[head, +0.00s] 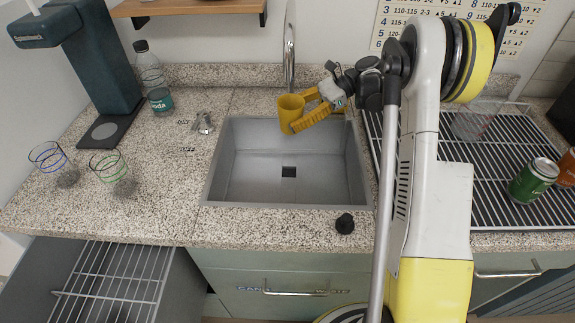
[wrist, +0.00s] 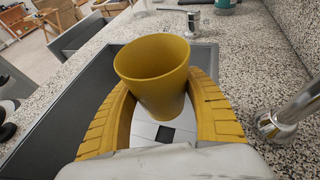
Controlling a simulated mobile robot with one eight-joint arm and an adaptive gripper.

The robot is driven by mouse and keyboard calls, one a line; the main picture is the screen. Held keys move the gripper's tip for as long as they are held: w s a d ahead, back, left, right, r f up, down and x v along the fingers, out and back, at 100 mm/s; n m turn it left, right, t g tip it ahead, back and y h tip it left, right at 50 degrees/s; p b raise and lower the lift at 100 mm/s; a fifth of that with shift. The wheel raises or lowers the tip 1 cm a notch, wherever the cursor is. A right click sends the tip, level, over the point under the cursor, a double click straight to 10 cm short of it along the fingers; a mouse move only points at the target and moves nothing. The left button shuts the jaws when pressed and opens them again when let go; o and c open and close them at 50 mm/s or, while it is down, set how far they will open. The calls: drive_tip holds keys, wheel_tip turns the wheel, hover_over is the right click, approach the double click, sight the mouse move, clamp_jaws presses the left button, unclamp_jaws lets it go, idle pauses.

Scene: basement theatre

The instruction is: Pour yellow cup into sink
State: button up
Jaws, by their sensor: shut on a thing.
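The yellow cup (head: 291,112) is held by my gripper (head: 306,112) above the back part of the grey sink (head: 240,172) in the head view. In the wrist view the yellow cup (wrist: 156,75) sits between the two yellow fingers of my gripper (wrist: 160,100), which curve around its sides. The cup's rim faces up with a slight tilt, and its inner wall shows. I cannot tell whether it holds any liquid. The sink's dark square drain (wrist: 165,134) is visible below the cup; it also shows in the head view (head: 289,172).
The chrome faucet (head: 290,50) rises just behind the cup. Two glasses (head: 107,165) (head: 48,157), a bottle (head: 153,80) and a dispenser (head: 75,60) stand on the left counter. A wire drying rack (head: 490,205) with a green can (head: 534,180) is at right.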

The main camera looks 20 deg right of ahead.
wheel_tip(320, 180, down, 7)
drive_tip(key=n+t+b, duration=0.1)
drive_tip(key=b, duration=0.3)
drive_tip(key=s+a+r+n+t+h+p, duration=0.2)
drive_tip(key=s+r+n+t+h+p, duration=0.1)
drive_tip(key=r+n+t+p, duration=0.3)
drive_tip(key=shift+s+r+n+t+h+p, duration=0.3)
drive_tip(key=shift+s+r+n+h+p, duration=0.1)
drive_tip(key=shift+s+p, duration=0.15)
drive_tip(key=shift+d, duration=0.1)
drive_tip(key=shift+s+r+n+t, duration=0.2)
drive_tip(key=shift+s+n+t, duration=0.05)
drive_tip(key=shift+n+t, duration=0.05)
idle(0.3)
drive_tip(key=shift+s+a+r+n+t+b, duration=0.4)
drive_tip(key=shift+s+n+t+b, duration=0.1)
drive_tip(key=shift+b, duration=0.1)
drive_tip(key=shift+s+r+n+t+b, duration=0.15)
drive_tip(key=shift+r+n+t+b, duration=0.15)
drive_tip(key=shift+n+b, duration=0.1)
idle(0.3)
